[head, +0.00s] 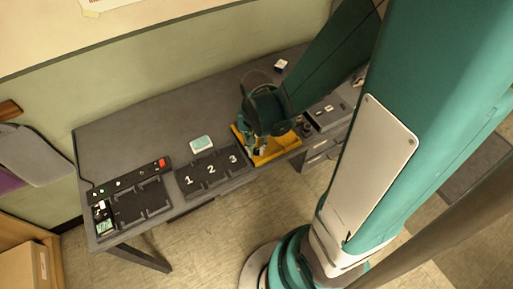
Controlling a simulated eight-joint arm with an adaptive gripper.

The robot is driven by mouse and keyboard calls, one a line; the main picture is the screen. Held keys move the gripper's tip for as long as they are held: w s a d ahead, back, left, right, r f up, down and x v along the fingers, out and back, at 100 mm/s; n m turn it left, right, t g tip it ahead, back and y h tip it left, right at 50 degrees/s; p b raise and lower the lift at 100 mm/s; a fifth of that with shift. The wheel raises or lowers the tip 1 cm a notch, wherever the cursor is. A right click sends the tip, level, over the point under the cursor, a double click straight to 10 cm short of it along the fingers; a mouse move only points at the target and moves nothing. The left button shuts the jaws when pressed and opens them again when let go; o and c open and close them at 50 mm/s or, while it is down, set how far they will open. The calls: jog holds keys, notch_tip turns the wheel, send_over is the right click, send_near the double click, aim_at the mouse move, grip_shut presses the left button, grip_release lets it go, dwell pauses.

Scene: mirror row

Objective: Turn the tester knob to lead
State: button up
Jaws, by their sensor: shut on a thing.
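The yellow tester (283,146) lies near the front edge of the grey desk, right of its middle. My gripper (256,149) reaches down over the tester's left part from behind. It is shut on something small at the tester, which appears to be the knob. The knob itself is mostly hidden by the fingers. Its pointer and the word lead are too small or too covered to read.
A black tray marked 1, 2, 3 (212,185) lies left of the tester, with a pale green-and-white box (201,144) behind it. A dark tray (319,118) stands close on the right.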

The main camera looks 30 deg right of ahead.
aim_at(256, 150)
jog(key=o, duration=0.9)
jog(key=shift+r, duration=0.15)
jog(key=shift+r, duration=5.85)
